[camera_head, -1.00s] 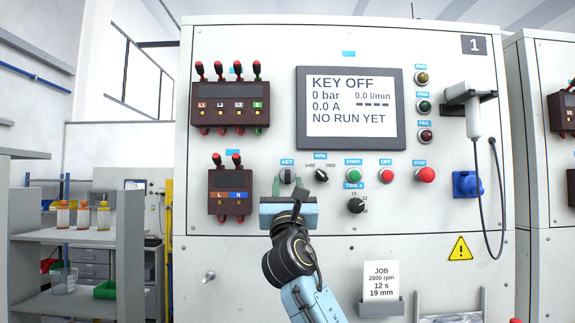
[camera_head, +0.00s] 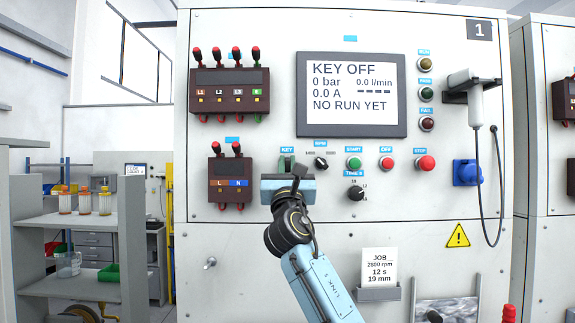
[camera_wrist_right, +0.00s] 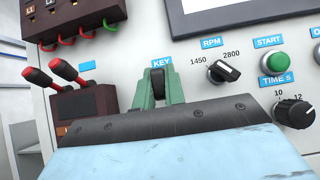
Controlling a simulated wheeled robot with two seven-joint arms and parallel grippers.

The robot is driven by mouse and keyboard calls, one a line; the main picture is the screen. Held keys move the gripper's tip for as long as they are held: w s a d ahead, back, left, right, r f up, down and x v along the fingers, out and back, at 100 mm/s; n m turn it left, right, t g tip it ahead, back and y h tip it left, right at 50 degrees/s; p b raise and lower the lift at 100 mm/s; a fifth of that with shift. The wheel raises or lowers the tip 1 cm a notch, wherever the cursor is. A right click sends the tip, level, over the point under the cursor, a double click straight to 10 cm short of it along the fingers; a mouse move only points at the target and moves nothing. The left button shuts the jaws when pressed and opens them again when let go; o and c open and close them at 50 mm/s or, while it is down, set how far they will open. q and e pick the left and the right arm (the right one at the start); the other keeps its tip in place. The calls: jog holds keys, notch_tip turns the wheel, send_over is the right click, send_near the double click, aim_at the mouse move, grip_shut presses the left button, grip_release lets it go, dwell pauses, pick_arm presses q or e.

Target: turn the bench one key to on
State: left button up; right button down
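The bench one key (camera_wrist_right: 157,88) is a small black knob under the blue KEY label, standing upright in the wrist view. My right gripper (camera_head: 287,164) is at the key on the bench one panel (camera_head: 330,240). Its two green fingers (camera_wrist_right: 158,92) flank the knob closely on its left and right and appear to pinch it. In the head view the gripper largely hides the knob. The screen (camera_head: 351,95) reads KEY OFF, 0 bar, 0.0 A and NO RUN YET. My left gripper is not in view.
The RPM knob (camera_wrist_right: 224,71) is just right of the key, with the TIME knob (camera_wrist_right: 295,113) and green START button (camera_wrist_right: 303,62) further right. Red-levered brown terminal blocks (camera_head: 229,181) sit to the left. A job card (camera_head: 379,266) is lower right.

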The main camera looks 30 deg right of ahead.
jog(key=shift+a+f+m+g+h+b, duration=0.1)
jog(key=shift+m+g+h+b, duration=0.75)
jog(key=shift+m, duration=0.45)
jog(key=shift+f+m+g+h+b, duration=0.1)
jog(key=shift+m+g+h+b, duration=0.45)
jog(key=shift+m+h+b, duration=0.6)
jog(key=shift+r+m+g, duration=0.1)
jog(key=shift+m+g, duration=0.5)
jog(key=shift+m, duration=0.35)
jog(key=shift+r+m+g+h, duration=0.1)
jog(key=shift+m+g+h, duration=0.2)
jog(key=shift+h, duration=0.2)
